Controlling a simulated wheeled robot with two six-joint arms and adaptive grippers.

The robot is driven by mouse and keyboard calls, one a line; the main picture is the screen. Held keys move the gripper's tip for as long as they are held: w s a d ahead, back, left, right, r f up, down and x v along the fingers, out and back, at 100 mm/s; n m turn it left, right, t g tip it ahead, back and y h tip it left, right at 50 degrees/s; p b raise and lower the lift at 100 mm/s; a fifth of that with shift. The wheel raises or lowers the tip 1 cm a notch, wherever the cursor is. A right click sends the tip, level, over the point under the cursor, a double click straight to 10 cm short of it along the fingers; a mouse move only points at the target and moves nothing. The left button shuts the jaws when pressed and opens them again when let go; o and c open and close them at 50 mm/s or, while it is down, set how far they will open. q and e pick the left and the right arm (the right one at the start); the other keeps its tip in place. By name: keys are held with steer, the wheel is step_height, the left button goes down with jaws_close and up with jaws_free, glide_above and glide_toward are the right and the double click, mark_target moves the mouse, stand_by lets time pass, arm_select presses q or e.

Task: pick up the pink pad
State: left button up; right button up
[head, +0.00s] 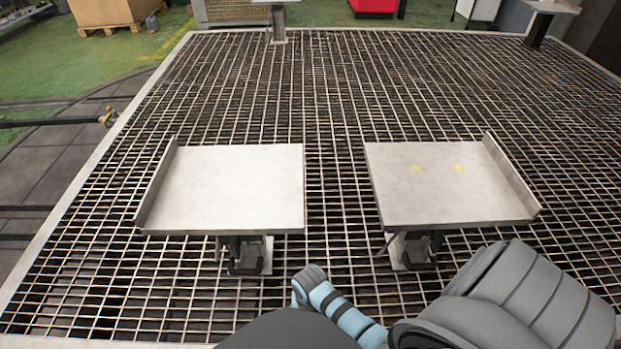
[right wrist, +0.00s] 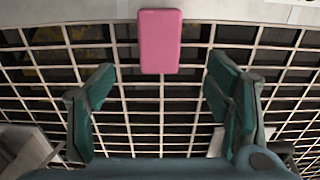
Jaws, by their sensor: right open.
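The pink pad (right wrist: 160,42) shows in the right wrist view at the top centre, upright in the picture, with the grating around it. Its upper end meets a pale strip; I cannot tell what holds it up or how far it is from the grating. My right gripper (right wrist: 160,82) is open, with one green finger on each side of the picture and nothing between them. The pad is ahead of the gap between the fingers and apart from both. The pad is not seen in the head view. My left gripper is not in view.
A metal grating (head: 330,90) covers the floor. Two metal tables stand on it, one at left (head: 235,185) and one at right (head: 440,205) with two faint yellow marks, each with a raised outer edge. A gap separates them. A cardboard box (head: 110,12) is far left.

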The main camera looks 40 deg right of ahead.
step_height(320, 180, down, 3)
steer(key=shift+r+b, duration=0.1)
steer(key=shift+b, duration=0.35)
step_height(320, 180, down, 6)
steer(key=b, duration=0.4)
steer(key=shift+s+a, duration=0.15)
steer(key=shift+r, duration=0.15)
steer(key=c, duration=1.1)
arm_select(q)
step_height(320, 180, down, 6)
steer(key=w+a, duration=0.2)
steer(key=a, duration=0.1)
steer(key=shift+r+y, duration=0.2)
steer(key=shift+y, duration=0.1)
arm_select(e)
steer(key=shift+c, duration=0.7)
